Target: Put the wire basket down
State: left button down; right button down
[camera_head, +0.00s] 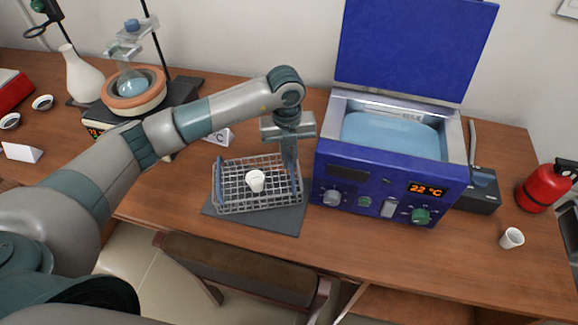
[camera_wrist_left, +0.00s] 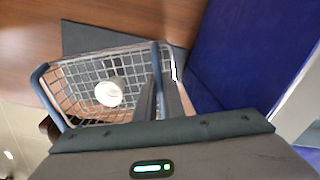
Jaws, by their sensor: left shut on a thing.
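The wire basket (camera_head: 236,196) is a grey mesh tray with blue end handles. It is over the dark grey mat (camera_head: 284,222) on the table, left of the blue water bath. A small white cup (camera_head: 256,181) is inside it. My left gripper (camera_head: 291,170) points down at the basket's right end and is shut on its blue handle. In the left wrist view the basket (camera_wrist_left: 75,95) shows with the cup (camera_wrist_left: 108,94) in it and the gripper fingers (camera_wrist_left: 163,95) at the handle. I cannot tell whether the basket touches the mat. My right gripper is not in view.
The blue water bath (camera_head: 345,168) stands close to the right of the gripper, its lid (camera_head: 415,45) raised. A flask in a heating mantle (camera_head: 133,90) is at the back left. A small white cup (camera_head: 511,238) stands at the right. A stool (camera_head: 240,262) is in front of the table.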

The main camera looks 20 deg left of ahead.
pick_arm(q)
jog(key=shift+f+p, duration=0.65)
jog(key=shift+f, duration=1.2)
jog(key=c, duration=1.9)
grip_release()
jog(key=shift+o, duration=0.2)
jog(key=shift+r, duration=0.1)
